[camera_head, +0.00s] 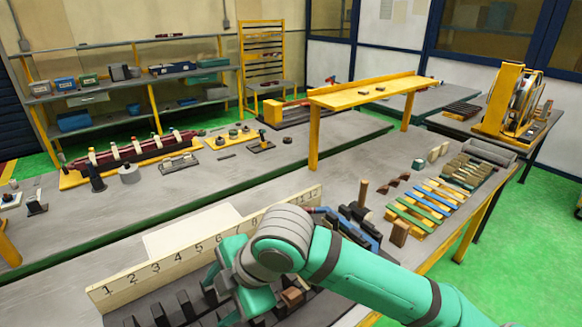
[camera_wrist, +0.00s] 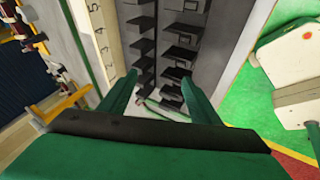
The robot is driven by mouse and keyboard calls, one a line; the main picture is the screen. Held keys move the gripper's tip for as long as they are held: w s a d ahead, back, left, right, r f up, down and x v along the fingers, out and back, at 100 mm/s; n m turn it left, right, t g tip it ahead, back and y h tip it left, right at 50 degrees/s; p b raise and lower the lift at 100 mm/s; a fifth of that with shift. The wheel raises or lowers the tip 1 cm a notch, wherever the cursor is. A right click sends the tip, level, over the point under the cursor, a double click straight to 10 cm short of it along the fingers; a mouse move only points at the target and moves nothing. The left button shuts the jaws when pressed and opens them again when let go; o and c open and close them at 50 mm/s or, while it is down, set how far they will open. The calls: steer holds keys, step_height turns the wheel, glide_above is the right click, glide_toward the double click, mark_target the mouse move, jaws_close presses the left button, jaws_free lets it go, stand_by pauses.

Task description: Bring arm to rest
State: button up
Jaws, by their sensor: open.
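My gripper (camera_wrist: 160,98) is open in the wrist view, with its two green fingers apart and nothing seen between them but the scene beyond. In the head view my green arm reaches in from the lower right, and its wrist bends down over the near bench. The fingertips are hidden there. Below the wrist is a dark slotted rack (camera_head: 178,308), partly covered by my arm. It also shows in the wrist view (camera_wrist: 181,55) as rows of dark blocks ahead of the fingers. I cannot tell the exact gap between fingers and rack.
A numbered board (camera_head: 160,268) stands upright behind the rack. Tools and coloured strips (camera_head: 425,203) lie to the right on the bench. A yellow raised shelf (camera_head: 370,93) stands farther back. A yellow winding machine (camera_head: 510,95) is at the far right. Green floor surrounds the benches.

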steer(key=w+a+r+m+t+y, duration=0.4)
steer(key=a+r+m+t+y, duration=0.15)
steer(key=a+r+y, duration=0.5)
steer(key=d+f+m+t+h, duration=0.9)
steer(key=d+f+m+t, duration=0.25)
steer(key=f+m, duration=0.55)
steer(key=s+d+f+m+h, duration=0.1)
steer(key=s+f+m+h, duration=0.1)
steer(key=s+f, duration=0.1)
steer(key=s+d+f+m+h, duration=0.1)
steer(key=s+d+f+h, duration=0.1)
steer(key=s+f, duration=0.1)
steer(key=s+d+f+m+g+h, duration=0.1)
steer(key=s+d+f+m+h, duration=0.1)
steer(key=s+f, duration=0.1)
steer(key=shift+s+d+f+m, duration=0.1)
steer(key=shift+s+f+m, duration=0.1)
steer(key=shift+f, duration=0.25)
steer(key=shift+s+d+f+m, duration=0.1)
steer(key=shift+s+f+m, duration=0.05)
steer(key=shift+f, duration=0.25)
steer(key=s+d+f+n+g, duration=0.1)
steer(key=s+d+f, duration=0.2)
steer(key=s, duration=0.7)
steer(key=s+d+f+n+g+h, duration=0.1)
steer(key=s+d+f+n, duration=0.1)
steer(key=s, duration=0.9)
steer(key=shift+d+f+g, duration=0.3)
steer(key=shift+d+f, duration=0.4)
steer(key=shift+d, duration=0.45)
